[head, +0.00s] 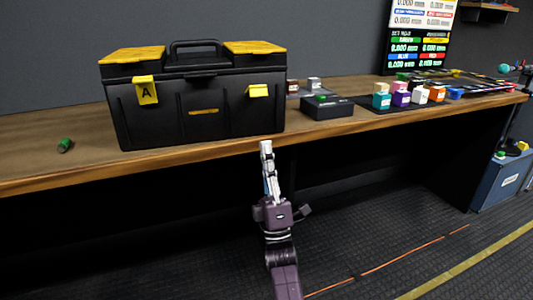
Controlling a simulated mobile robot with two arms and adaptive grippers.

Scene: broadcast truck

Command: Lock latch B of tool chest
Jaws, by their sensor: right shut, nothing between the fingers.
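The black tool chest (195,100) with yellow lid corners stands on the wooden bench, lid down, carry handle on top. Latch A (146,92), yellow and marked with its letter, hangs down on the left of the chest's front. The other yellow latch (259,91), on the right, is latch B; it looks shorter, seems to stick outward, and its letter does not show. My right gripper (266,146) is shut and empty, upright at the bench's front edge, below latch B and apart from it. My left gripper is out of view.
The wooden bench (60,172) has a front edge close to my right gripper. A green item (65,145) lies left of the chest. A black box (327,108) and several coloured bottles stand to the right. A blue bin (500,182) is on the floor at the right.

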